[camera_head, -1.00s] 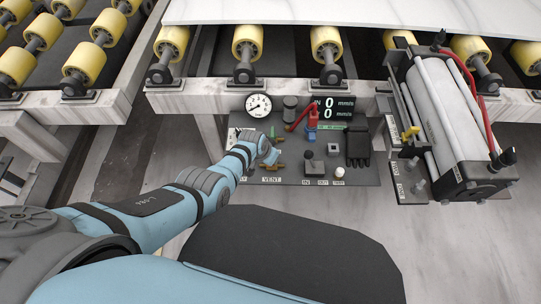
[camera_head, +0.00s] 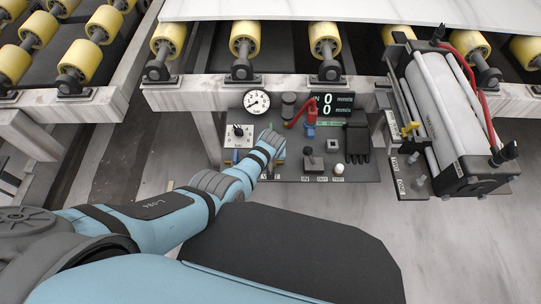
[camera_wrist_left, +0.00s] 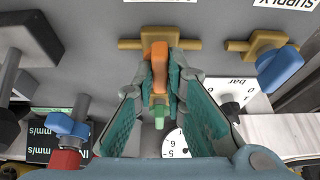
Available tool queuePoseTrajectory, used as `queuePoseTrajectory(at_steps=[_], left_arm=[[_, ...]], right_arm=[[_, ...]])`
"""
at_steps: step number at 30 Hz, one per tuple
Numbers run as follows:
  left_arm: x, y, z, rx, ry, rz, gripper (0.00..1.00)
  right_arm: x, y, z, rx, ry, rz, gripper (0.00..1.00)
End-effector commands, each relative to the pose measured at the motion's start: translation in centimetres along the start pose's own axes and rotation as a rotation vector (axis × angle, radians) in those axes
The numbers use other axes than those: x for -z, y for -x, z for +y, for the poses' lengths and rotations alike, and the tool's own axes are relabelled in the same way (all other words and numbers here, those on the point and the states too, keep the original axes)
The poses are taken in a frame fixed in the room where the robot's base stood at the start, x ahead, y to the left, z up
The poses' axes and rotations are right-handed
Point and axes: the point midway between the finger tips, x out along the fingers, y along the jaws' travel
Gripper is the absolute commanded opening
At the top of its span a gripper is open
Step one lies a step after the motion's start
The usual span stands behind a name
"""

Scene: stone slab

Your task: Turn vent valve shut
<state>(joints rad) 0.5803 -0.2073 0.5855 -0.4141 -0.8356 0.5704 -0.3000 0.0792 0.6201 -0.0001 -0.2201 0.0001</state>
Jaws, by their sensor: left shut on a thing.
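The vent valve shows in the left wrist view as a brass body with a pipe stub (camera_wrist_left: 130,44) and an orange lever handle (camera_wrist_left: 158,62). The handle stands crosswise to the brass pipe in that view. My left gripper (camera_wrist_left: 160,80) is shut on the orange handle, its teal-padded fingers on either side of it. In the head view my left arm reaches to the control panel (camera_head: 370,172) and my wrist hides the valve and most of the gripper. A small green piece (camera_wrist_left: 159,122) shows below the handle. My right gripper is not in view.
A supply valve with a blue handle (camera_wrist_left: 280,68) sits close beside. A pressure gauge (camera_head: 256,103), a red-handled part (camera_head: 311,116), a joystick (camera_head: 312,162) and a black glove (camera_head: 358,145) crowd the panel. A roller unit (camera_head: 450,115) stands at right.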

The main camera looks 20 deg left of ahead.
Motion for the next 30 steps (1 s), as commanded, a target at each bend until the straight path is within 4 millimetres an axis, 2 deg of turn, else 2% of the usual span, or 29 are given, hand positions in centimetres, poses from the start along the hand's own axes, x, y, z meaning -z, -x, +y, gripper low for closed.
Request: queuePoseTrajectory(at_steps=[11, 12, 15, 30], left_arm=[[-0.37, -0.07, 0.04, 0.001, 0.006, -0.009, 0.00], [-0.37, -0.07, 0.04, 0.001, 0.006, -0.009, 0.16], [-0.29, -0.05, 0.03, 0.001, 0.005, -0.007, 0.32], [-0.09, -0.01, 0.00, 0.000, 0.002, -0.003, 0.32]], right_arm=[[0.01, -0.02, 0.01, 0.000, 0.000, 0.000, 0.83], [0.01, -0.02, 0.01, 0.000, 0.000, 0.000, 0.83], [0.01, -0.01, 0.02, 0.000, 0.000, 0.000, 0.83], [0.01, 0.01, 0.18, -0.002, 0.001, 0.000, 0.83]])
